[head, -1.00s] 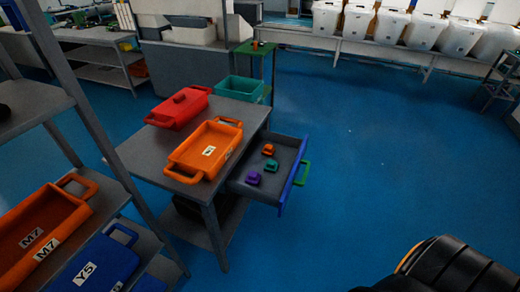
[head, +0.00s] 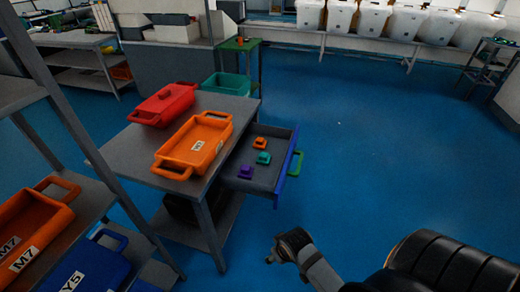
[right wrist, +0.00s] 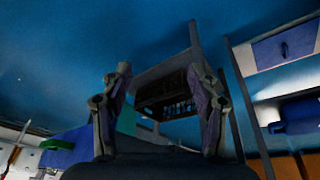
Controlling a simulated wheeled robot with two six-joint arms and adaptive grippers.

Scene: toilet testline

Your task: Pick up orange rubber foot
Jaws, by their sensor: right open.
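The orange rubber foot (head: 259,143) lies in the open drawer (head: 285,146) of the grey table. A teal foot (head: 263,158) and a purple foot (head: 245,172) lie near it in the same drawer. My right gripper (head: 284,251) is at the bottom of the head view, in front of the drawer and apart from it. In the right wrist view its two fingers (right wrist: 158,72) are spread with nothing between them. The feet cannot be made out in the wrist view. My left gripper is not in view.
The drawer has a blue front with a green handle (head: 296,163). A shelf with orange and blue bins (head: 88,268) stands at left. Blue floor is clear at right.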

